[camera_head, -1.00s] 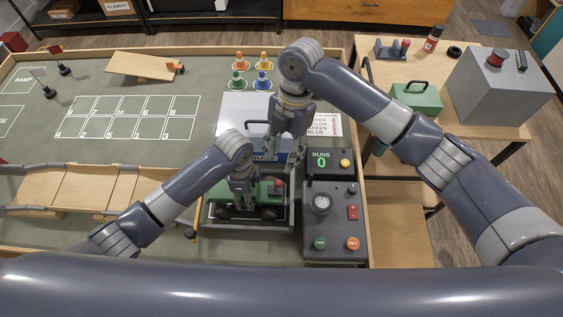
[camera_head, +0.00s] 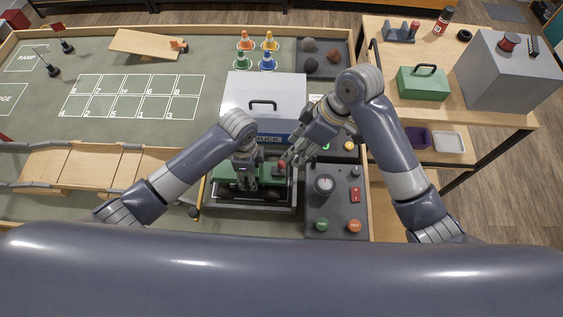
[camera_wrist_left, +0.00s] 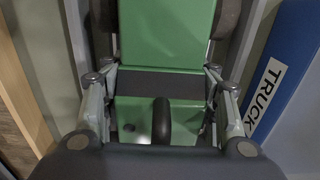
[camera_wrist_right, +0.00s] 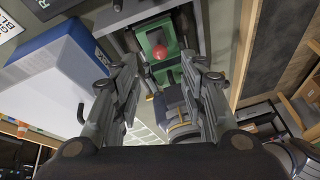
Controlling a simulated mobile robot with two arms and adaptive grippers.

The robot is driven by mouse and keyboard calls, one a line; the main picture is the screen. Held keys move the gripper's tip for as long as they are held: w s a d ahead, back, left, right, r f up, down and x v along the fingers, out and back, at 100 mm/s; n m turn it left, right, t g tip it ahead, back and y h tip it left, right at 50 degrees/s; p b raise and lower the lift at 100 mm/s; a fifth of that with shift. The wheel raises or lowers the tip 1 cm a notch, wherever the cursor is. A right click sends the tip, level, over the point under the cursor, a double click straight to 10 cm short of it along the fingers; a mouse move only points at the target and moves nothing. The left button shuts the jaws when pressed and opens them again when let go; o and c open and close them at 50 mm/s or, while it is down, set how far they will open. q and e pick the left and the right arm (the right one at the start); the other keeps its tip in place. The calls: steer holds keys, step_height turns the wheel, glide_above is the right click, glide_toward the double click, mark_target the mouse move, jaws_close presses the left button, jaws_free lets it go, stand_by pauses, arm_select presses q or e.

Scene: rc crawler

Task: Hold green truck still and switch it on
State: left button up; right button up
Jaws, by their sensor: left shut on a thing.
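The green truck (camera_head: 223,172) sits in a grey tray (camera_head: 262,209) at the front of the board. My left gripper (camera_head: 245,180) comes down over it and is shut on its body. In the left wrist view the fingers lie on either side of the green truck (camera_wrist_left: 165,35). A red round knob (camera_head: 281,164) stands at the truck's right end. My right gripper (camera_head: 290,160) is beside and slightly above the knob, fingers apart and empty. In the right wrist view the red knob (camera_wrist_right: 159,52) shows beyond and between the open fingertips. Contact with the knob does not show.
A white box (camera_head: 262,95) with a handle and blue TRUCK label stands right behind the truck. A control panel (camera_head: 336,205) with buttons is to the right. Cones (camera_head: 268,61) stand farther back. A wooden ramp (camera_head: 80,175) lies left.

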mark_target(283, 162)
steer(key=x, duration=1)
jaws_close()
